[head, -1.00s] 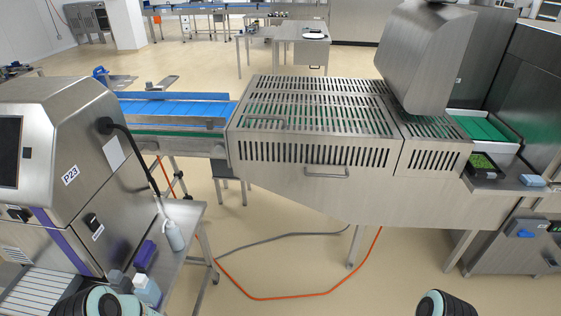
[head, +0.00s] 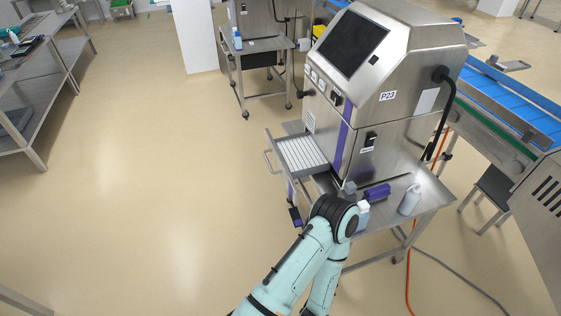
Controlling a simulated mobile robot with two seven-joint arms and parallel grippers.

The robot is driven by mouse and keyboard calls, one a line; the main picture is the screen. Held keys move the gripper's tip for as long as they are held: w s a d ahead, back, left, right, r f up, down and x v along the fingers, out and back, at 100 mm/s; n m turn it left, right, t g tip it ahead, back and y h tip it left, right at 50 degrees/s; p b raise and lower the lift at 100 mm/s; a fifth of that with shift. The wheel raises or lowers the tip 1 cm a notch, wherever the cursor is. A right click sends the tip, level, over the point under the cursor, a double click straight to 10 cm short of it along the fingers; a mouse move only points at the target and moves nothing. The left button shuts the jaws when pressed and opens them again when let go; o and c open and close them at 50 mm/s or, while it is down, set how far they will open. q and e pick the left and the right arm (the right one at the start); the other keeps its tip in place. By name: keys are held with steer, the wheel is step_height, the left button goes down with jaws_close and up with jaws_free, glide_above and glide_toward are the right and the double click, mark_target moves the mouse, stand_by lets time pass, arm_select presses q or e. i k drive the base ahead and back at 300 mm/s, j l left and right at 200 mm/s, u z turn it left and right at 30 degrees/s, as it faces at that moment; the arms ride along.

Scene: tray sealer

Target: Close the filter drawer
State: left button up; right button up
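The filter drawer (head: 302,154) is a shallow tray with a white slatted top. It stands pulled out of the lower front of the steel machine marked P23 (head: 412,78). Its bar handle (head: 268,161) is at the drawer's left end and nothing touches it. A folded teal and black arm of mine rises from the bottom edge, its joint in front of the machine's cart. Neither gripper shows in the head view, so I cannot see their fingers.
A steel cart (head: 432,200) under the machine carries a white bottle (head: 410,200) and a purple item (head: 377,192). A blue conveyor (head: 500,98) is at the right. An orange hose (head: 408,285) lies on the floor. The floor left of the drawer is wide and clear.

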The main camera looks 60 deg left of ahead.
mark_target(296, 156)
steer(key=u, duration=2.2)
